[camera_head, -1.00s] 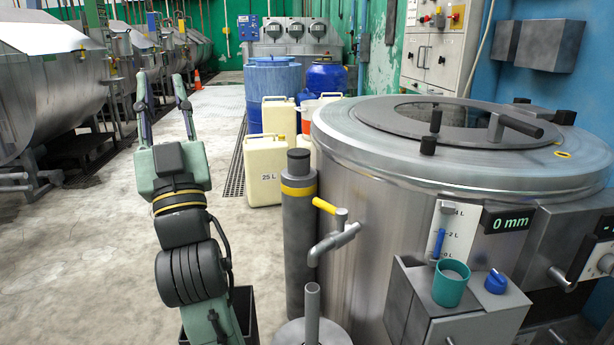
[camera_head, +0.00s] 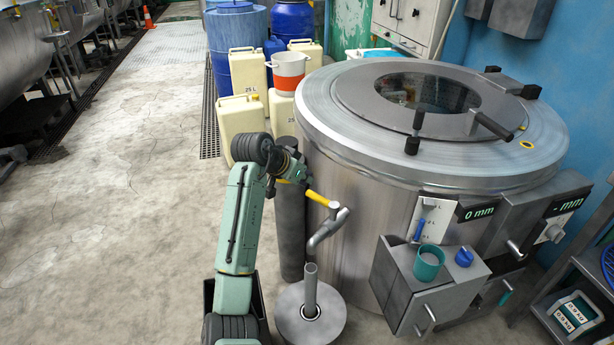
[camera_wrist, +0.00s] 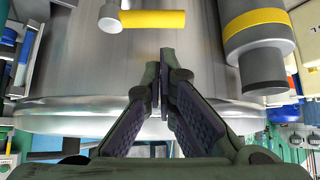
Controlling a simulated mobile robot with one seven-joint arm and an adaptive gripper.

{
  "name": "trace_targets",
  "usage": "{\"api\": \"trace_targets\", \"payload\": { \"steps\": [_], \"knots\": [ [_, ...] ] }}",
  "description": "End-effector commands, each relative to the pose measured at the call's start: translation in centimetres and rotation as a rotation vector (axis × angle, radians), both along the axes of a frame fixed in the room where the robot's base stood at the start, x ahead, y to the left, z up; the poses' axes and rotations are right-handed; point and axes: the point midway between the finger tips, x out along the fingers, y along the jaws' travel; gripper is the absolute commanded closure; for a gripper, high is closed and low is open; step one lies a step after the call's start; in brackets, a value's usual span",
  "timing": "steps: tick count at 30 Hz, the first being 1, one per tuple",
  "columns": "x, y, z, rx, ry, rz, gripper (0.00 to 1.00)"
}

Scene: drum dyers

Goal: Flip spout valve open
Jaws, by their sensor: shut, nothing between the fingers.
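The spout valve has a yellow lever (camera_head: 318,198) on a bent metal spout (camera_head: 327,229) at the left front side of the drum. The lever sticks out sideways to the left of its stem. In the wrist view the yellow lever (camera_wrist: 152,20) shows near the top edge, beyond my fingertips. My gripper (camera_wrist: 163,70) is shut and empty, with a gap in the picture between its tips and the lever. In the head view my gripper (camera_head: 298,172) is just behind and above the lever's free end, small and partly hidden by my wrist; contact cannot be told.
The steel drum (camera_head: 350,215) stands right of the lever. A dark post (camera_head: 290,235) stands close left of the spout; its yellow band (camera_wrist: 254,22) shows in the wrist view. A round base with an upright pipe (camera_head: 310,290) is below. Cream canisters (camera_head: 241,122) stand behind.

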Motion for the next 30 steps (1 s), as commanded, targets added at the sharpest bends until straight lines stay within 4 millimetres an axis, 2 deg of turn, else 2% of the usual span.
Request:
{"api": "trace_targets", "payload": {
  "steps": [10, 14, 24, 30],
  "knots": [
    [0.0, -0.1, -0.2, 0.001, 0.004, -0.003, 1.0],
    [0.5, -0.5, -0.8, 0.0, 0.007, -0.003, 1.0],
    [3.7, -2.9, -5.1, 0.001, 0.006, -0.001, 1.0],
    [5.1, -3.9, -6.8, 0.001, 0.003, -0.001, 1.0]
  ]
}}
